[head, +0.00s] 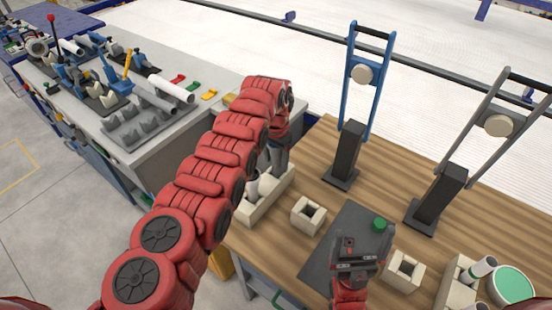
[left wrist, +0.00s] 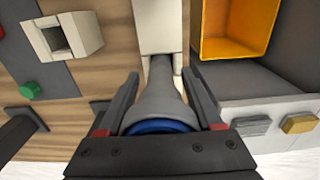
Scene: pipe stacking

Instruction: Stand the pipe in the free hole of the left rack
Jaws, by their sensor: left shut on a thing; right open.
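The left rack (head: 270,208) is a beige block near the table's left edge, partly hidden behind my left arm. A light grey pipe (head: 252,186) stands in it. My left gripper (head: 281,148) points down at the rack's far end, shut on another grey pipe. In the left wrist view this pipe (left wrist: 158,98) has a blue ring at its near end, between the fingers (left wrist: 158,128). Its far end reaches the beige rack (left wrist: 158,28); I cannot tell whether it is inside the hole. My right gripper (head: 357,262) is open and empty above the dark mat.
Two beige blocks with square holes (head: 308,215) (head: 404,270) flank the dark mat (head: 330,240), which has a green button (head: 379,224). Blue (head: 348,150) and grey (head: 440,195) stands rise behind. A right rack (head: 455,287) and a green-topped round container (head: 512,285) are at right.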

